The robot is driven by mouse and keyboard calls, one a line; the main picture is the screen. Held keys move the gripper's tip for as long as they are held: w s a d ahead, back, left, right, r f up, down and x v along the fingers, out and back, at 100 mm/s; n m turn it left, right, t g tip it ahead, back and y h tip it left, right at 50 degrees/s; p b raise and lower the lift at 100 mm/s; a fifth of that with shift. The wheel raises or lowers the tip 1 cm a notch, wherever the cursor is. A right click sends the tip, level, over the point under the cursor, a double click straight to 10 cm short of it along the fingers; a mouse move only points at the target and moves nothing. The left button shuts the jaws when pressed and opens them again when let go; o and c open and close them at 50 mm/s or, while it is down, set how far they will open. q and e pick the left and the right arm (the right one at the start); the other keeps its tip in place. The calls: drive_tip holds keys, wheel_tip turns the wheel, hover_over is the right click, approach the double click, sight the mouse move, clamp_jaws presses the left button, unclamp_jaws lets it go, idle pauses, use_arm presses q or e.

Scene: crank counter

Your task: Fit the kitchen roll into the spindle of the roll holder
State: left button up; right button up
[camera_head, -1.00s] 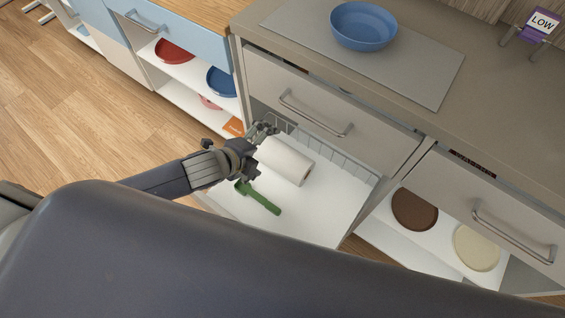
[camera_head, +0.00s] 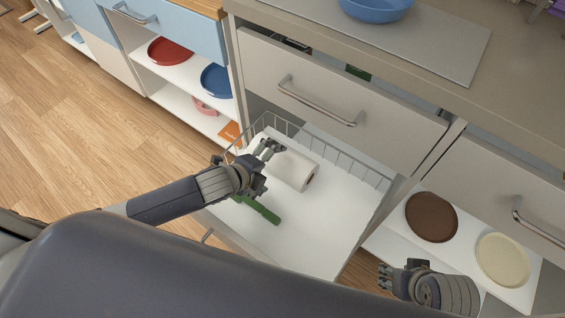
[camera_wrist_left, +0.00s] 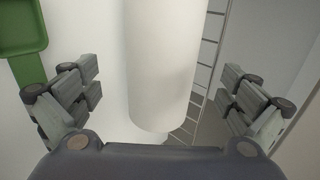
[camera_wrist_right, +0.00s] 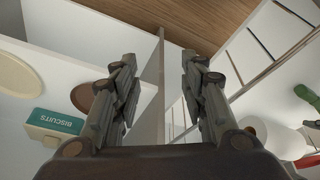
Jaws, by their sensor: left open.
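The white kitchen roll (camera_head: 296,170) lies on its side in a pulled-out white drawer (camera_head: 310,238) with wire sides. My left gripper (camera_head: 268,150) is open over the roll's far left end. In the left wrist view the roll (camera_wrist_left: 163,65) lies between the two spread fingers, with a gap on each side. My right gripper (camera_head: 384,276) is beside the drawer, at the lower right. In the right wrist view it is open and empty (camera_wrist_right: 157,60). I cannot make out a roll holder or its spindle in any view.
A green utensil (camera_head: 258,209) lies beside the roll in the drawer. A brown plate (camera_head: 432,216) and a cream plate (camera_head: 502,260) lie on the right shelf. A blue bowl (camera_head: 376,8) stands on the counter.

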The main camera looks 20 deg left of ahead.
sight(280, 162)
use_arm(q)
drive_tip(key=shift+b+x, duration=1.25)
drive_tip(key=shift+x, duration=2.1)
drive_tip(key=shift+d+r, duration=0.1)
drive_tip(key=shift+r, duration=0.05)
drive_tip(key=shift+c, duration=0.6)
drive_tip(key=c, duration=1)
